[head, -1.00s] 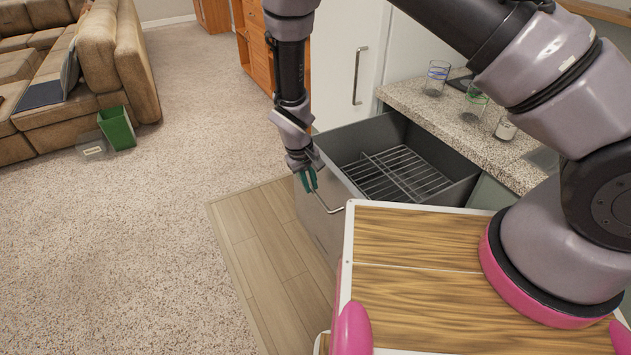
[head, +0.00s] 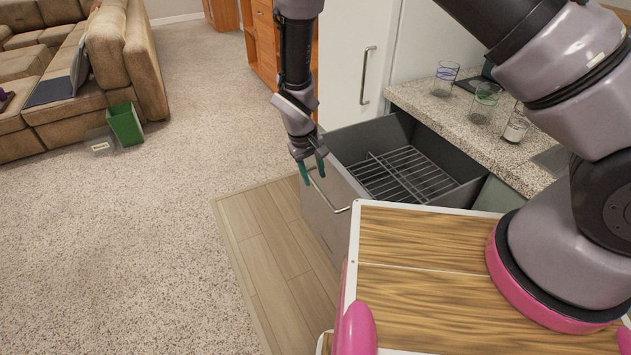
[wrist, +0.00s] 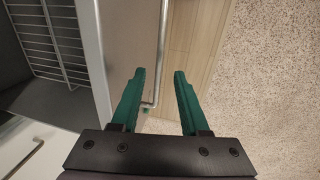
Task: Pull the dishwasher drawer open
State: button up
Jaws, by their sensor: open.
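The dishwasher drawer (head: 330,213) stands pulled out from under the counter, with its grey inside and wire rack (head: 405,176) showing. A thin metal bar handle (head: 328,198) runs along its front. My gripper (head: 313,172) is at the far end of this handle, pointing down, with its teal fingers apart. In the wrist view the open fingers (wrist: 160,90) straddle the end of the handle (wrist: 162,50), with clear gaps beside it; I see no grip on it. The wrist view also shows the drawer's rim and the rack (wrist: 55,40) to the left.
A speckled counter (head: 475,130) with several glasses is at right, beside a white door with a handle (head: 367,75). Wood flooring (head: 265,250) and carpet (head: 130,230) left of the drawer are clear. A green bin (head: 126,124) stands by the brown sofa (head: 85,95).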

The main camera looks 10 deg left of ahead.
notch_tip(320, 180, up, 7)
jog(key=a, duration=0.1)
jog(key=shift+s, duration=0.4)
jog(key=w+d+r+m+y, duration=0.1)
jog(key=w+d+r+m, duration=0.1)
jog(key=d+r, duration=0.55)
jog(key=w+d+r+m+t+y, duration=0.15)
jog(key=d+r, duration=0.35)
jog(key=r, duration=0.6)
jog(key=w+d+r+m+g+y, duration=0.1)
jog(key=w+d+r+m, duration=0.2)
jog(key=d+r, duration=0.45)
jog(key=s+d+r+m+t, duration=0.5)
jog(key=s+d+r, duration=0.9)
jog(key=d+r, duration=0.1)
jog(key=shift+s+d+r, duration=0.35)
jog(key=shift+s+d, duration=0.05)
jog(key=shift+d, duration=0.25)
